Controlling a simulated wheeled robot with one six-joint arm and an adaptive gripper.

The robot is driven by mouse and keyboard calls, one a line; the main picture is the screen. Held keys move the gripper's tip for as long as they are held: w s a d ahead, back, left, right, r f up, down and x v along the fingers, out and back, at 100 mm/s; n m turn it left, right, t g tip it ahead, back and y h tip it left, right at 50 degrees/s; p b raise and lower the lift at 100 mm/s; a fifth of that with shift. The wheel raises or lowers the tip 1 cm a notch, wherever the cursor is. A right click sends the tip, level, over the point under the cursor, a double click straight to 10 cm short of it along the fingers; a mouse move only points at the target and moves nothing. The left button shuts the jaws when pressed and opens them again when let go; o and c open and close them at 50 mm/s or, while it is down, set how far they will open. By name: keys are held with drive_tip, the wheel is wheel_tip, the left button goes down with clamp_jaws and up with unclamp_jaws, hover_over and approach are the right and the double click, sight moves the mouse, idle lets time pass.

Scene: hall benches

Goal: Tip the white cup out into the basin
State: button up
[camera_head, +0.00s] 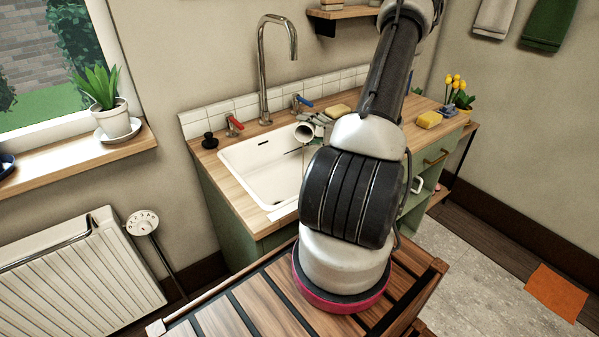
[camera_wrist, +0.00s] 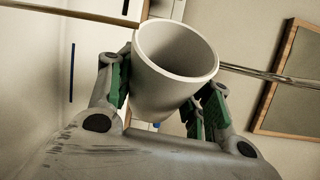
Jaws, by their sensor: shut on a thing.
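The white cup (camera_head: 303,132) is over the basin (camera_head: 255,178), tipped on its side with its mouth to the left and toward the head camera. My gripper (camera_head: 317,126) is shut on the cup; the arm partly hides it. In the wrist view the cup (camera_wrist: 160,92) sits between the green-padded fingers of the gripper (camera_wrist: 165,85). A thin brownish stream (camera_head: 303,158) runs down from the cup's mouth toward the basin. It also shows as a brown line (camera_wrist: 70,14) in the wrist view. The basin's right part is hidden by my arm.
A tall curved tap (camera_head: 263,70) stands behind the basin, between a red-handled valve (camera_head: 234,124) and a blue-handled valve (camera_head: 302,101). A black stopper (camera_head: 209,140) is on the counter's left. Yellow sponges (camera_head: 429,119) and yellow flowers (camera_head: 456,88) stand right. A slatted bench (camera_head: 235,312) is in front.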

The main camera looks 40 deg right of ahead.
sight(306, 134)
drive_tip(key=shift+r, duration=0.2)
drive_tip(key=shift+w+d+f+m+g, duration=0.1)
drive_tip(key=shift+f+m+g, duration=0.2)
drive_tip(key=shift+f+m, duration=0.5)
wheel_tip(306, 134, down, 2)
drive_tip(key=m+g, duration=0.1)
drive_tip(key=m, duration=0.1)
drive_tip(key=shift+w+d+m, duration=0.1)
drive_tip(key=shift+m, duration=0.2)
drive_tip(key=shift+f+m+g+y, duration=0.4)
drive_tip(key=shift+f+m+g, duration=0.4)
drive_tip(key=shift+m, duration=0.4)
drive_tip(key=m, duration=0.1)
drive_tip(key=f+m+g, duration=0.1)
drive_tip(key=shift+s+a+f+m+y, duration=0.15)
drive_tip(key=shift+s+a+m+y, duration=0.15)
drive_tip(key=shift+s+a+y, duration=0.1)
drive_tip(key=m+g+y, duration=0.1)
drive_tip(key=a+r+m+g, duration=0.1)
drive_tip(key=m, duration=0.1)
drive_tip(key=shift+s+a+y, duration=0.15)
drive_tip(key=shift+s+y, duration=0.2)
drive_tip(key=shift+y, duration=0.05)
drive_tip(key=shift+r, duration=0.15)
